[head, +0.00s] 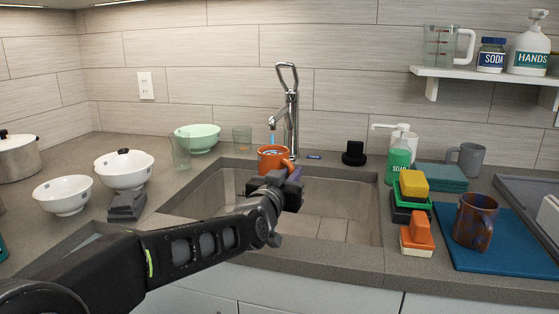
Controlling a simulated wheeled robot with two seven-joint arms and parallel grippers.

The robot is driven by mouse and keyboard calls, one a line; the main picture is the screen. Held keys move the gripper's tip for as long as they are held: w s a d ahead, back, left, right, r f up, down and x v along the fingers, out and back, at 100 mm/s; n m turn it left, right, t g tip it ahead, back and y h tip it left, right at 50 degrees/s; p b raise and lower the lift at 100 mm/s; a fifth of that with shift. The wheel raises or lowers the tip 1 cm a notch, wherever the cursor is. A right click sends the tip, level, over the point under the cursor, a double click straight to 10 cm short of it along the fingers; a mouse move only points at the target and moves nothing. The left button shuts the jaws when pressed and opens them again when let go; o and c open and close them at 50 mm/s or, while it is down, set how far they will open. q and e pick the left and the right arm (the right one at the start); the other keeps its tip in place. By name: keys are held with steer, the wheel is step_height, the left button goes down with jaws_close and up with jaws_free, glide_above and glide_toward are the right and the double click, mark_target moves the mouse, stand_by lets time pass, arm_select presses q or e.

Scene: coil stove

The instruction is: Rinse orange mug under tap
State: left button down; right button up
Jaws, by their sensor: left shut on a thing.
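The orange mug (270,156) is upright above the back part of the sink (335,244), just below the tap (291,115). A short bluish stream of water shows under the spout, above the mug's opening. My left gripper (288,178) is shut on the mug at its right side, by the handle; the fingers partly hide that side. Whether the mug holds water cannot be seen. My right gripper is not in view.
White bowls (63,195), a pale green bowl (198,138) and glasses stand left of the sink. A green soap bottle (398,160), stacked sponges (412,185) and a brown mug (474,221) on a blue mat (510,257) stand right. The sink's right part is clear.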

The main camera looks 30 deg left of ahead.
arm_select(q)
steer(key=shift+r, duration=0.1)
stand_by(0.3)
steer(key=shift+s+d+r+p, duration=0.3)
steer(key=shift+s+r+p, duration=0.2)
steer(key=shift+s+r, duration=0.1)
steer(key=shift+s+d+r+p, duration=0.3)
steer(key=shift+s+r+p, duration=0.15)
steer(key=shift+s+r, duration=0.15)
steer(key=shift+s+d+r+p, duration=0.3)
steer(key=shift+s+r+p, duration=0.2)
steer(key=shift+s+r, duration=0.1)
steer(key=shift+s+d+r, duration=0.25)
steer(key=shift+s, duration=0.15)
steer(key=shift+f, duration=0.1)
